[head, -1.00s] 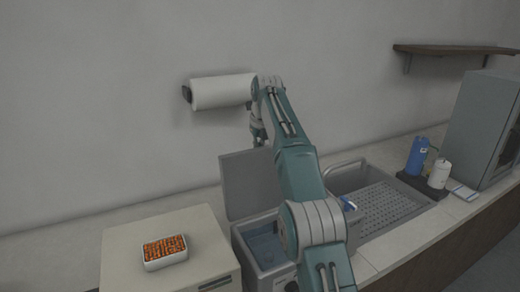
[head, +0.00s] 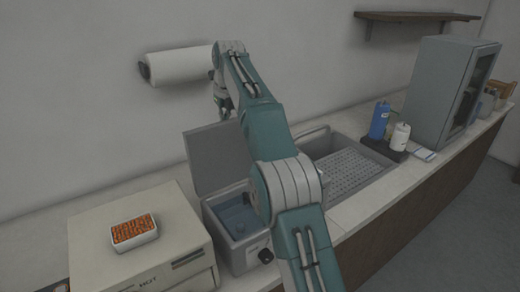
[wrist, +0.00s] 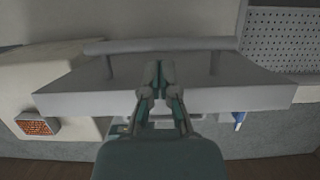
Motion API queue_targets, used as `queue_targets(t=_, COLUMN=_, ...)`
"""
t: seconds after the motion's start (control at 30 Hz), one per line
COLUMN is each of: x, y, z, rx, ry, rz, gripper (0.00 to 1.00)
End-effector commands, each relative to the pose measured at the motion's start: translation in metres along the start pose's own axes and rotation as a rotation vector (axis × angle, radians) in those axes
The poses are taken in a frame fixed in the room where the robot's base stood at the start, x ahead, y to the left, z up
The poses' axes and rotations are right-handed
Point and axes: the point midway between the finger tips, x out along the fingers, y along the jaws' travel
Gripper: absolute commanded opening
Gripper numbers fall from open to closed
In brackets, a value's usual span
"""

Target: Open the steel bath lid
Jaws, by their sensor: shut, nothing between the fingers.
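The steel bath (head: 241,262) stands on the counter in the head view, and its inside shows blue-grey. Its grey lid (head: 205,160) stands raised, roughly upright at the back of the bath. My arm covers the lid's right part and the bath's right side. My gripper (head: 226,113) hangs above and near the lid's top edge. In the wrist view my gripper (wrist: 160,75) is shut and empty, in front of the lid (wrist: 85,88) and its bar handle (wrist: 165,45). I cannot tell whether the fingers touch the lid.
A beige machine (head: 90,230) with a tray of orange pieces (head: 134,232) is left of the bath. A sink with a perforated tray (head: 350,172), a blue bottle (head: 379,120), a white bottle (head: 400,137) and a grey cabinet (head: 450,85) are to the right. A paper roll (head: 180,66) is on the wall.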

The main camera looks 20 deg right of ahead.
Motion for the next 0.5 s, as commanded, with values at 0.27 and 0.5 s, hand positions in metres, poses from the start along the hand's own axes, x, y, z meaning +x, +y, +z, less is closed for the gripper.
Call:
queue_targets(t=0.27, x=-0.002, y=0.001, z=-0.017, rx=0.0, ry=0.004, rz=0.0, gripper=0.0)
queue_targets(t=0.5, x=-0.009, y=0.001, z=-0.038, rx=0.001, ry=0.003, rz=0.0, gripper=0.0)
